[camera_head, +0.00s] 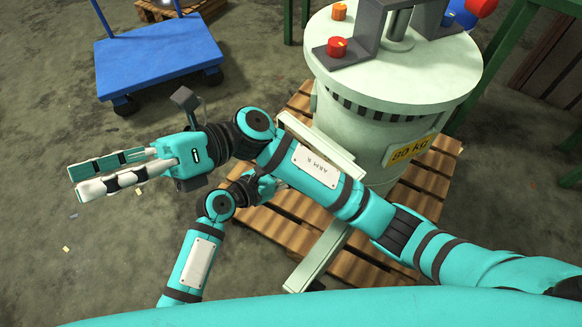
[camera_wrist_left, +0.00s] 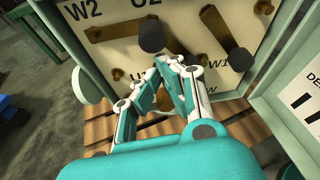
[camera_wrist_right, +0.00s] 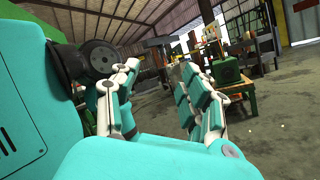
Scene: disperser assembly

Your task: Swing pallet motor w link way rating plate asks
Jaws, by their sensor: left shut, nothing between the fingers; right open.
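In the left wrist view, an open terminal box shows a cream board (camera_wrist_left: 105,45) marked W2, U1 and W1. Brown metal links (camera_wrist_left: 115,33) and dark round studs are on it. A panel (camera_wrist_left: 300,88) with partly cut-off lettering is at the right. My left gripper (camera_wrist_left: 173,72) is shut and empty in front of the board; contact cannot be told. My right gripper (camera_head: 105,173) is open and empty, left of the pallet, over the floor.
A blue cart (camera_head: 155,58) stands at the back left. Green frame legs (camera_head: 495,60) stand behind the motor at the right. My right arm crosses above my left, largely hiding the left gripper in the head view. Small scraps lie on the otherwise clear floor at left.

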